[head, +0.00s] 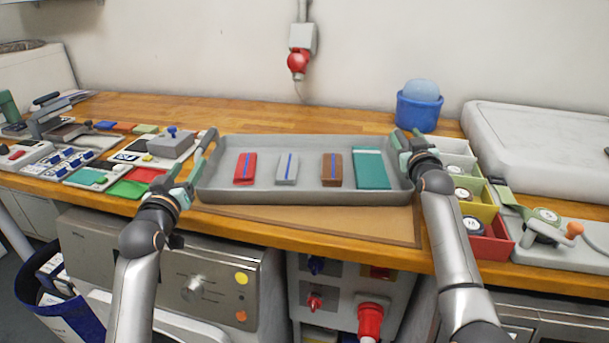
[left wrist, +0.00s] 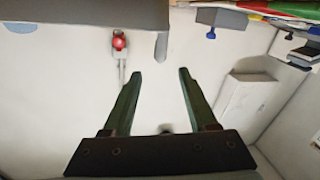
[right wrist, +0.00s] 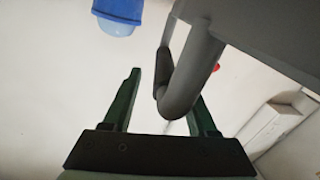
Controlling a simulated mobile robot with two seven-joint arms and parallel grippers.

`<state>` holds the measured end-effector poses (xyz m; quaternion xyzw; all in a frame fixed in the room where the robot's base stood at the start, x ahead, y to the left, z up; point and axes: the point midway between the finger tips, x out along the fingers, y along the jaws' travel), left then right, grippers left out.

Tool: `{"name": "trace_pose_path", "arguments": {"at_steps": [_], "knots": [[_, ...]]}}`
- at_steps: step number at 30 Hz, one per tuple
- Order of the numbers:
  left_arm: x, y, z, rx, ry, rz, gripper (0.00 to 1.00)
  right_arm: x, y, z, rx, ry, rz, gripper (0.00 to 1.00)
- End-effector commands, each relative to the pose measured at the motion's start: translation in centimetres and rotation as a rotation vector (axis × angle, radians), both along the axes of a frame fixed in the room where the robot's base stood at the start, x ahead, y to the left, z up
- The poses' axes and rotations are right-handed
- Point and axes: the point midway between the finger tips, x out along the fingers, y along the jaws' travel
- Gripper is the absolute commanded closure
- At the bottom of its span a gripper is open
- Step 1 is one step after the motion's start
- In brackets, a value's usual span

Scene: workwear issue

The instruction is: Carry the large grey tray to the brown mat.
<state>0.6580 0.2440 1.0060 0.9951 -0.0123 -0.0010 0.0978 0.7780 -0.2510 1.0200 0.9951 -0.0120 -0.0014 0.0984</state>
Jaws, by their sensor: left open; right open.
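The large grey tray (head: 300,197) lies level at the middle of the worktop. It carries a red pack (head: 245,168), a grey pack (head: 287,168), a brown pack (head: 332,169) and a teal folded item (head: 371,168). The brown mat (head: 330,226) shows in front of and partly under the tray; I cannot tell whether they touch. My left gripper (head: 207,143) is open at the tray's left end; its wrist view shows a handle (left wrist: 162,46) just beyond the fingertips. My right gripper (head: 401,140) is open, with the right handle (right wrist: 180,88) between its fingers.
Coloured bins (head: 484,239) stand close to the right of the tray. A blue tub (head: 418,113) stands behind its right end. Small devices and coloured cards (head: 131,188) crowd the left side. The strip behind the tray (head: 290,120) is clear.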

Motion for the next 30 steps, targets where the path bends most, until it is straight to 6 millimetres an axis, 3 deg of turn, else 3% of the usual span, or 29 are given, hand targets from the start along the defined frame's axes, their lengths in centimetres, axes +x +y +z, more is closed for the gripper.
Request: {"name": "trace_pose_path", "arguments": {"at_steps": [6,12,26,30], "knots": [[0.0,0.0,0.0,0.0,0.0,0.0,0.42,0.0,0.0,4.6,0.0,-0.005,0.0,0.42],[0.0,0.0,0.0,0.0,0.0,0.0,0.42,0.0,0.0,7.6,0.0,-0.003,0.001,0.42],[0.0,0.0,0.1,0.0,0.0,0.0,0.42,0.0,0.0,8.6,0.0,-0.001,0.0,0.42],[0.0,0.0,1.8,0.0,-0.001,0.0,0.42,0.0,0.0,10.4,0.0,-0.002,-0.001,0.42]]}}
